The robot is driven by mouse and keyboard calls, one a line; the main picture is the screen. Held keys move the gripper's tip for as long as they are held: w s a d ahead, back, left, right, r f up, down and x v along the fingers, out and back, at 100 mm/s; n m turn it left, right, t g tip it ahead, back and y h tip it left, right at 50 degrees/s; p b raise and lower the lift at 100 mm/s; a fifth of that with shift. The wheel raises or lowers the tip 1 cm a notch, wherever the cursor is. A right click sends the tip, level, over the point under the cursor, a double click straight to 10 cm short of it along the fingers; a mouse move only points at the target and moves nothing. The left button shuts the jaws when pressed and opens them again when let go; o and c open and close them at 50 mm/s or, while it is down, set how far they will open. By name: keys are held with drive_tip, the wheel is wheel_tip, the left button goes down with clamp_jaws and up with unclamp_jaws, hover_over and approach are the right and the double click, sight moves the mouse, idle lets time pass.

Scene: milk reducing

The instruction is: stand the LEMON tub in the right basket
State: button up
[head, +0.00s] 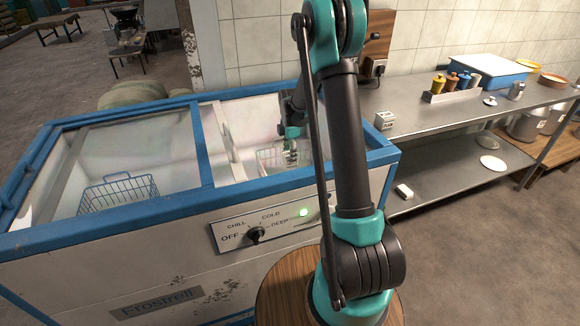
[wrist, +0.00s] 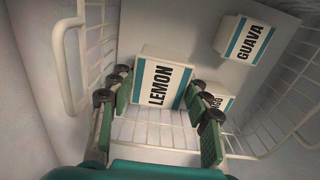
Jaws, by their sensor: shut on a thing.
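The LEMON tub (wrist: 180,75), a white box with a teal stripe and black lettering, is between the two fingers of my gripper (wrist: 160,86) in the wrist view. My gripper is shut on it. White basket wires (wrist: 150,132) show below the tub and at both sides. I cannot tell whether the tub rests on the basket floor. In the head view my gripper (head: 290,150) reaches down into the right half of the freezer, at the right basket (head: 268,156). The tub is not clear there.
In the wrist view a GUAVA tub (wrist: 253,42) is at upper right. Another tub (wrist: 217,101), its label partly hidden, is just behind the right finger. A blue frame bar (head: 203,145) divides the freezer (head: 150,250).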

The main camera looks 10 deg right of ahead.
sight(290, 166)
drive_tip(key=shift+f, duration=2.9)
drive_tip(key=shift+f, duration=0.15)
drive_tip(key=o, duration=1.4)
drive_tip(key=shift+c, duration=0.2)
wheel_tip(290, 166, up, 12)
drive_tip(key=shift+r, duration=0.2)
